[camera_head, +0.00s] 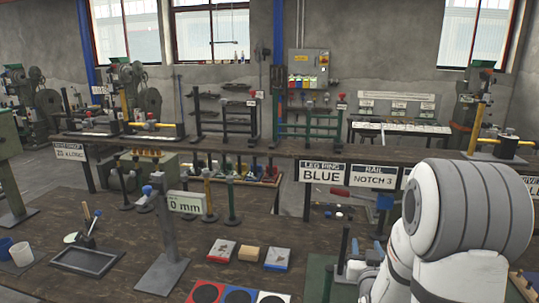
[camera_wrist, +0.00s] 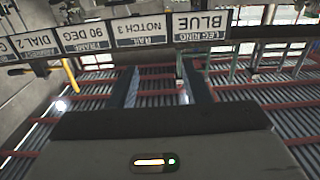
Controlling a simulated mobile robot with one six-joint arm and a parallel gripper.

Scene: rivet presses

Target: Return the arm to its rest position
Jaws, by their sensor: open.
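My arm (camera_head: 470,215), white and grey, fills the lower right of the head view, raised in front of the workbench. Its gripper cannot be made out there. In the wrist view my gripper (camera_wrist: 163,88) shows two dark fingers standing apart above the dark wrist housing. Nothing is seen between the fingers, so it is open and empty. The wrist view is upside down, with the sign row and red and grey slatted surfaces beyond the fingers.
Signs reading BLUE (camera_head: 325,173) and NOTCH 3 (camera_head: 374,182) hang on the far bench edge. On the near bench stand a 0 mm gauge post (camera_head: 165,240), a dark tray (camera_head: 88,261), a yellow block (camera_head: 249,254) and coloured pads (camera_head: 240,295). Presses and racks line the back.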

